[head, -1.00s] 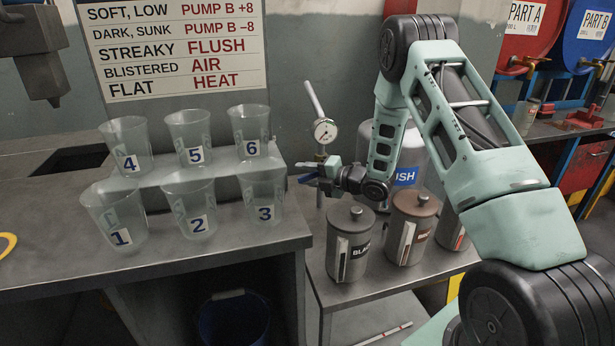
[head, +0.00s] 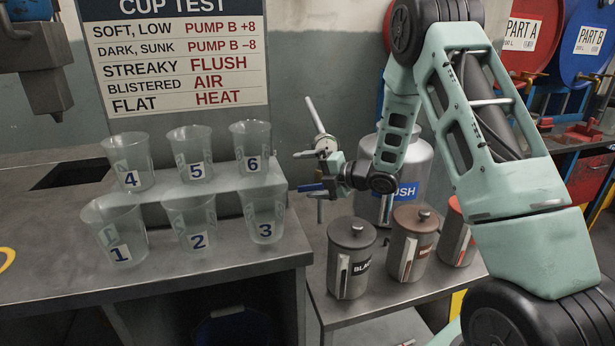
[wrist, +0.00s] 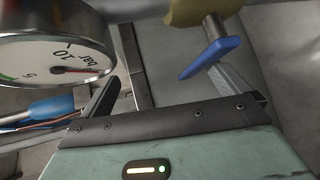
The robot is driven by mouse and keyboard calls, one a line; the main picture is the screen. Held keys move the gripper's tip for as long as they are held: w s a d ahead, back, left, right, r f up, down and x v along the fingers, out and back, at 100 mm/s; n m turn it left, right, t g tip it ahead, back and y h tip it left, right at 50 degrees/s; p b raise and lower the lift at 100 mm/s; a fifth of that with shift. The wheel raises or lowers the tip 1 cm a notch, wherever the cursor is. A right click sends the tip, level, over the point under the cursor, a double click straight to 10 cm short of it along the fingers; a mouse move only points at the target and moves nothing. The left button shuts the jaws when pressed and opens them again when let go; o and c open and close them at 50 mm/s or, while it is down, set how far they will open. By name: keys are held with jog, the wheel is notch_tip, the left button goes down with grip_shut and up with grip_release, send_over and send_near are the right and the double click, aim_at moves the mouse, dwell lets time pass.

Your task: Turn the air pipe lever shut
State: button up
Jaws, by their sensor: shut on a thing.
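The air pipe (head: 314,115) rises behind the front bench, with a round pressure gauge partly hidden by my gripper in the head view. In the wrist view the gauge (wrist: 50,45) is large at the upper left. The blue air pipe lever (wrist: 212,57) sits on a metal stem below a brass-coloured body (wrist: 195,10). It also shows as a small blue bar in the head view (head: 311,187). The exact contact is hard to see.
Numbered clear cups (head: 197,222) stand on the left bench. Lidded canisters (head: 351,255) stand in front of the pipe, below my arm. A large flush tank (head: 410,175) stands just behind my arm. A cup test sign (head: 180,65) hangs behind.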

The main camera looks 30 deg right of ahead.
jog(key=shift+d+r, duration=0.4)
jog(key=shift+r, duration=0.15)
jog(key=shift+s+d+b, duration=0.25)
jog(key=shift+s+d, duration=0.05)
jog(key=shift+s, duration=0.25)
jog(key=shift+s+d+b, duration=0.25)
jog(key=shift+s, duration=0.3)
jog(key=shift+c, duration=1.4)
jog(key=shift+s+d, duration=0.15)
jog(key=shift+s, duration=0.2)
jog(key=c, duration=0.6)
jog(key=shift+s+d+f+b, duration=0.15)
jog(key=shift+s+d+b, duration=0.4)
jog(key=shift+s, duration=0.95)
jog(key=shift+s+d+f+b, duration=0.1)
jog(key=shift+s+d+b, duration=0.15)
jog(key=shift+s+d, duration=1)
jog(key=shift+s+d+f+b, duration=0.15)
jog(key=shift+s+d+b, duration=0.25)
jog(key=shift+s, duration=1.4)
jog(key=shift+c, duration=0.2)
